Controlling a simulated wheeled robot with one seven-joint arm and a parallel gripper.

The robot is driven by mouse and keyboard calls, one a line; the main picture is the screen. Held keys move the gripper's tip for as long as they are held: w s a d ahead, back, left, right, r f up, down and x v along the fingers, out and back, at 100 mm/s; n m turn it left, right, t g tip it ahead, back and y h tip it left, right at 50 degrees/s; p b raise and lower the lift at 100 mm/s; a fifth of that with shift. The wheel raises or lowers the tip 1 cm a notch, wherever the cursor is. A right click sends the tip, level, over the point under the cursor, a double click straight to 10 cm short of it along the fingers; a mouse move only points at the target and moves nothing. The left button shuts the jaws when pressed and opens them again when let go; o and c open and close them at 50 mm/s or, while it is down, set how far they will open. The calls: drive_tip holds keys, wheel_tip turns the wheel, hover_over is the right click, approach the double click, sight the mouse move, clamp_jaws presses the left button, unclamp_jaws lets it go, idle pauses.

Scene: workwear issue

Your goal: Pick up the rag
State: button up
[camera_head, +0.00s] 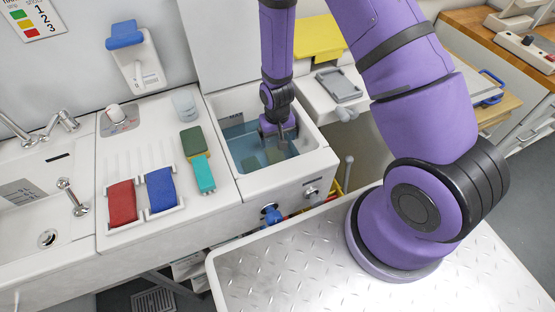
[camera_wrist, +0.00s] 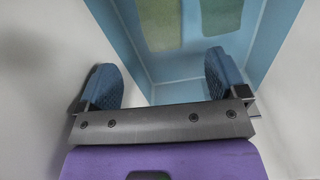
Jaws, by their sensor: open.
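Two flat cloth-like pieces lie on the bottom of the blue-lined basin (camera_head: 316,165). One is grey-green (camera_wrist: 160,22) and the other is a darker green (camera_wrist: 222,14); I cannot tell which is the rag. In the head view they are dim patches, a left one (camera_head: 250,164) and a right one (camera_head: 275,155). My gripper (camera_head: 281,138) points down inside the basin, above and near these pieces. In the wrist view my gripper (camera_wrist: 162,82) has its two blue pads wide apart with nothing between them. The pieces lie beyond the fingertips.
The basin's white walls stand close around my gripper. Left of it are a dark green pad (camera_head: 191,141), a teal pad (camera_head: 203,174), a clear cup (camera_head: 184,104), and a rack with red (camera_head: 122,204) and blue (camera_head: 160,190) cloths. A sink (camera_head: 45,205) is at far left.

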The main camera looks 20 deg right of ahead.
sight(277, 158)
drive_tip(key=shift+w+f, duration=0.2)
drive_tip(key=shift+f, duration=5.25)
drive_tip(key=shift+c, duration=0.4)
drive_tip(key=c, duration=0.9)
